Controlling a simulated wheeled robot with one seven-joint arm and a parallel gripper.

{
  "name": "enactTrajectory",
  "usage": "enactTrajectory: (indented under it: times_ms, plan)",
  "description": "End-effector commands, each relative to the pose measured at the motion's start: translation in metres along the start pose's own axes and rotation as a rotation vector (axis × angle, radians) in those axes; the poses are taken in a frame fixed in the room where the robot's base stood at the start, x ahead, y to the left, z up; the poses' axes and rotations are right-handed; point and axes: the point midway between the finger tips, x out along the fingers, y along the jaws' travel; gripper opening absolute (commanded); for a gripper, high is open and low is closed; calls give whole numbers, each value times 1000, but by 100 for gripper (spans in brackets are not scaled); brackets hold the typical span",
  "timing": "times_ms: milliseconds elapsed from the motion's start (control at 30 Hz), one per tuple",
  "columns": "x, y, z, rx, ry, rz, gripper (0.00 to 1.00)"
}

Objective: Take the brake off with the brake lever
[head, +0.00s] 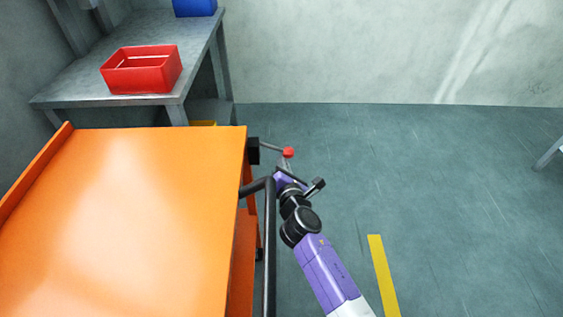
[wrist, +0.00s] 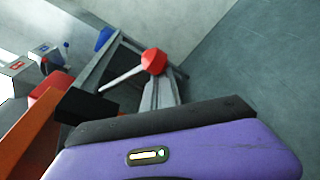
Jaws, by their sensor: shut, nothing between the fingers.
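The brake lever is a thin grey rod with a red knob (head: 288,152), sticking out to the right from a black block (head: 253,150) at the orange cart's far right corner. In the wrist view the red knob (wrist: 153,61) is at top centre, with its rod running down left to the black block (wrist: 85,105). My gripper (head: 286,163) is shut and empty, its grey fingertips right at the knob, on its near side in the head view. In the wrist view the fingers (wrist: 161,92) show just below the knob. I cannot tell whether they touch it.
The orange cart (head: 130,220) fills the left, with a black handle bar (head: 269,240) beside my arm. A grey table (head: 75,80) behind holds a red bin (head: 140,72) and a blue bin (head: 195,7). The floor to the right is open, with a yellow stripe (head: 383,275).

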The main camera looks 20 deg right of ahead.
Motion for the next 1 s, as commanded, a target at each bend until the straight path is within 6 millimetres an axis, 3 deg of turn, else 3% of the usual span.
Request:
enactTrajectory:
  times_ms: [367, 1000]
  plan:
    - [-3, 4, 12, -84, 0, -21, 0]
    - [-14, 26, 62, -604, -1, -142, 0]
